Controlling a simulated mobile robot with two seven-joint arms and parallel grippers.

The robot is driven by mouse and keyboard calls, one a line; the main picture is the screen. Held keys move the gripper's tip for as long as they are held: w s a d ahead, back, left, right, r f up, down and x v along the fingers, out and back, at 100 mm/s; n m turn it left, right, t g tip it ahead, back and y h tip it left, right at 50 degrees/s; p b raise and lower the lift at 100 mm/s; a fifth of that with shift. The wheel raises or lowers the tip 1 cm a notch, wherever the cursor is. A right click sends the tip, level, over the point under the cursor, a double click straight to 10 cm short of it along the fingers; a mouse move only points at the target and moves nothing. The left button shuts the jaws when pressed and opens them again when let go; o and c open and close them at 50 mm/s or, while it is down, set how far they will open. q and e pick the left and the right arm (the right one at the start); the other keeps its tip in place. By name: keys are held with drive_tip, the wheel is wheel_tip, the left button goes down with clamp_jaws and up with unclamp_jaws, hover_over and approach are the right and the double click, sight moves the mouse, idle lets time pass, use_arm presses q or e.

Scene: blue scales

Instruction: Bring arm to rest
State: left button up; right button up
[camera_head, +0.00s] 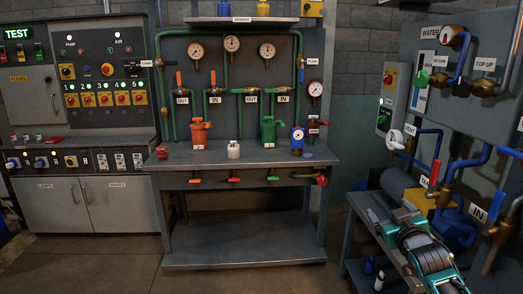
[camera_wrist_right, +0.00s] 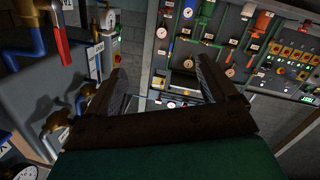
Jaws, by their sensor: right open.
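My right arm comes in at the lower right of the head view, in teal and grey. Its right gripper (camera_head: 388,216) points away from me, in front of the right-hand bench with the water panel. In the right wrist view the two dark fingers of the right gripper (camera_wrist_right: 160,68) stand wide apart, with nothing between them. The view there is tilted and shows the gauge panel beyond the fingers. My left gripper is in neither view.
A workbench (camera_head: 245,155) with gauges, valves and small bottles stands in the middle. A control cabinet (camera_head: 90,205) is on the left. The water panel (camera_head: 420,90), blue pipes (camera_head: 468,162) and a motor-like unit (camera_head: 455,228) crowd my right arm. The floor (camera_head: 90,265) at front left is clear.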

drive_tip(key=s+a+f+g+y, duration=0.15)
drive_tip(key=s+a+f, duration=0.25)
drive_tip(key=s+f, duration=0.45)
drive_tip(key=s+a+f+g+y, duration=0.1)
drive_tip(key=s+a+f+g, duration=0.1)
drive_tip(key=s+a+f, duration=0.5)
drive_tip(key=s+a+f+g, duration=0.1)
drive_tip(key=s+f, duration=0.3)
drive_tip(key=s, duration=0.5)
drive_tip(key=s+a+f+g, duration=0.1)
drive_tip(key=s+f, duration=0.3)
drive_tip(key=s, duration=0.6)
drive_tip(key=shift+s+a+f+m+g+y, duration=0.25)
drive_tip(key=shift+a+m+g+y, duration=0.1)
drive_tip(key=shift+a, duration=0.55)
